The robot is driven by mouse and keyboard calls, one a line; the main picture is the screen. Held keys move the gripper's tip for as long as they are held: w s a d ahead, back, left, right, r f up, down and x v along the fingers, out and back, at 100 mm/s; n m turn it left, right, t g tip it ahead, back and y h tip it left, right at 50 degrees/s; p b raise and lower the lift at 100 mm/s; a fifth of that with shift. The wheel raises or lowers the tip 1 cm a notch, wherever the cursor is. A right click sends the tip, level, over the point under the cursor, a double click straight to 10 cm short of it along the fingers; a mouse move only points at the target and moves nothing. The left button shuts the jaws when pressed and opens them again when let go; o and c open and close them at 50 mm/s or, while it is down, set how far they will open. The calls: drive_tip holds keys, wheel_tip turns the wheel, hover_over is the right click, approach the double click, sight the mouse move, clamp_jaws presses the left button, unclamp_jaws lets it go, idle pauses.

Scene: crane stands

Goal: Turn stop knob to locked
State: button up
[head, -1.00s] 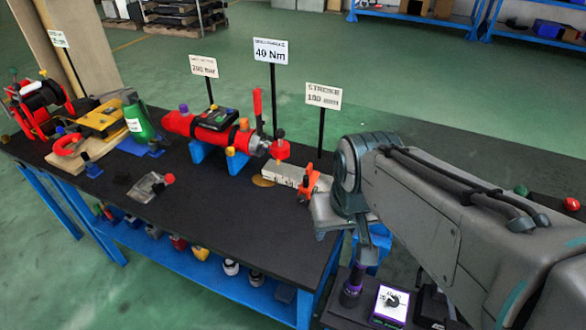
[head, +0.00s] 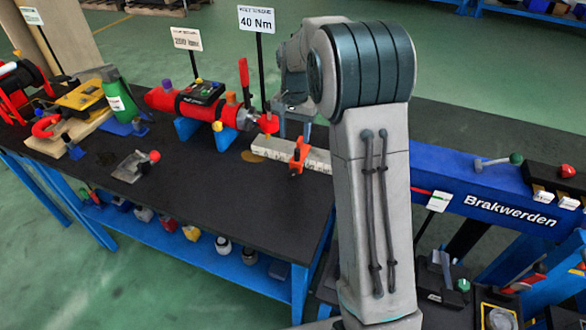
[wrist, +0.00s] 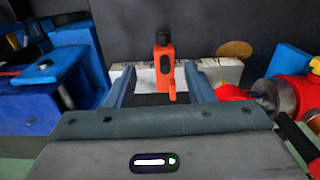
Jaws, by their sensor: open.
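The orange stop (head: 298,155) sits astride a white scale bar (head: 270,149) on the black bench in the head view. In the wrist view the orange stop (wrist: 165,70) stands upright between my finger tips, with a dark knob (wrist: 162,37) at its far end. The white bar (wrist: 222,70) runs crosswise behind it. My gripper (wrist: 160,68) is open, one finger on each side of the stop, with gaps visible on both sides. Whether the knob is locked cannot be told. In the head view my arm hides part of the gripper and the bar's right end.
A red cylinder (head: 188,104) on blue supports lies left of the bar, its red end fitting close by; it shows at right in the wrist view (wrist: 292,95). Sign posts stand behind. A blue beam (head: 465,183) lies at right. The bench front is mostly clear.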

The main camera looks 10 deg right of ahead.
sight(294, 169)
drive_tip(key=f, duration=0.5)
drive_tip(key=w+f, duration=0.1)
drive_tip(key=f, duration=0.4)
drive_tip(key=f+p, duration=0.1)
drive_tip(key=f, duration=0.4)
drive_tip(key=shift+w+f, duration=0.2)
drive_tip(key=c, duration=1)
